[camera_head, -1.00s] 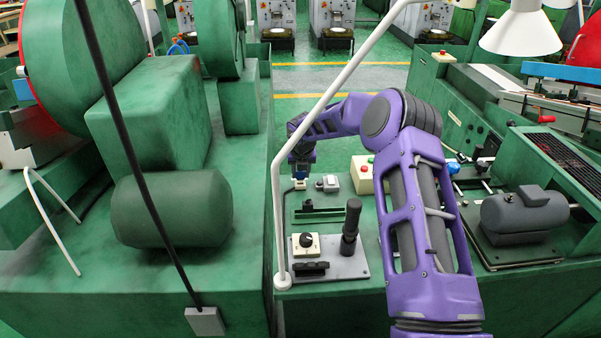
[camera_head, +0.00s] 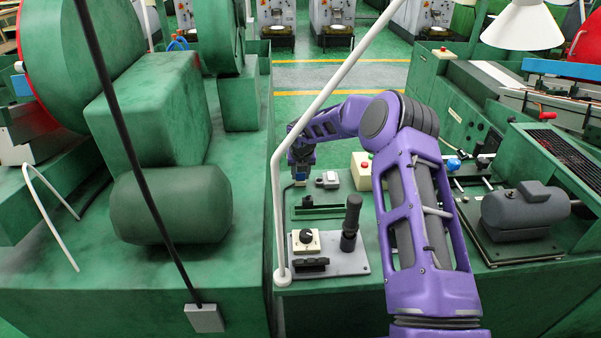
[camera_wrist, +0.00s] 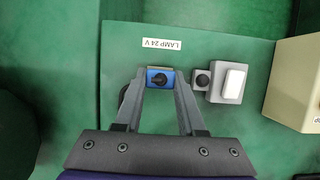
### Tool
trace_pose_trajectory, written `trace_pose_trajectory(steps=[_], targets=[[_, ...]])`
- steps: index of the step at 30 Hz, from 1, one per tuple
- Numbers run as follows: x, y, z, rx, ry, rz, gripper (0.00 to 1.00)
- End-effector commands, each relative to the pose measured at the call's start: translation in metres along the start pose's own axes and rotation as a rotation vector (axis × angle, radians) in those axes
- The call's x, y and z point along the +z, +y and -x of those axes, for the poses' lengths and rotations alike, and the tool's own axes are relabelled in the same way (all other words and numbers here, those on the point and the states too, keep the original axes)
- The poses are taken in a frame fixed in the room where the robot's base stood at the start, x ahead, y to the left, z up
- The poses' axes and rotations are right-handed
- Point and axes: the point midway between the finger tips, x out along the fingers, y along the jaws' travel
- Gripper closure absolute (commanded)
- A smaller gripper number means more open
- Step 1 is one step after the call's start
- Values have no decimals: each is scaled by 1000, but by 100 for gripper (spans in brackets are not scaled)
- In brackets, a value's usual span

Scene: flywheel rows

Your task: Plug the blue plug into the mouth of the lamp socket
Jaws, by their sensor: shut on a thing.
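My gripper (camera_wrist: 161,84) is shut on the blue plug (camera_wrist: 153,71), which sits between the fingertips with a dark round part facing the wrist camera. In the head view the plug (camera_head: 300,173) shows small under my gripper, above the green bench top. A small grey block with a dark round opening (camera_wrist: 202,80), possibly the lamp socket, is just right of the right finger, beside a grey box with a white rocker switch (camera_wrist: 233,82). A "LAMP 24 V" label (camera_wrist: 161,44) lies directly beyond the plug. What is under the plug is hidden, so I cannot tell whether it is seated.
A cream box (camera_wrist: 296,85) with buttons stands right of the switch. Nearer in the head view are a grey plate (camera_head: 345,262) with a knob and a black upright handle (camera_head: 351,220). A white lamp pole (camera_head: 276,210) rises left of my arm.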

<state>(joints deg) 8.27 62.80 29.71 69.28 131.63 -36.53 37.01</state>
Motion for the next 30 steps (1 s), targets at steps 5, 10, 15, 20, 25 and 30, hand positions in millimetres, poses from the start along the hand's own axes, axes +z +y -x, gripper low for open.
trace_pose_trajectory(steps=[5, 10, 15, 20, 25, 30], targets=[[-1, 0, -3, 0, 0, 0, 54], [-2, 1, -4, 1, 1, 0, 26], [-2, 1, -3, 1, 1, 0, 26], [-1, 0, -1, 1, 0, 0, 26], [0, 0, 18, 1, -2, -1, 26], [1, 0, 56, 1, -3, 0, 26]])
